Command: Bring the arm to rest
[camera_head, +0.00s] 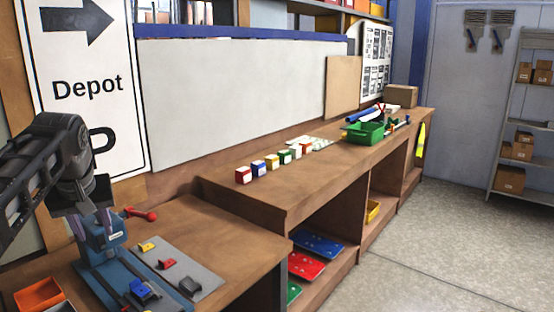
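My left arm comes in from the left. Its gripper (93,226) points down over the lower bench, above or in front of a blue device (113,262) with a red-knobbed handle (140,214). The two pale fingers stand apart and I see nothing held between them. Whether they touch the blue device I cannot tell. My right gripper is out of view.
A grey board (180,268) with small yellow, red and blue pieces lies beside the blue device. An orange bin (40,295) sits at the lower left. The higher bench (290,185) holds several coloured blocks and a green crate (364,134). The floor at right is clear.

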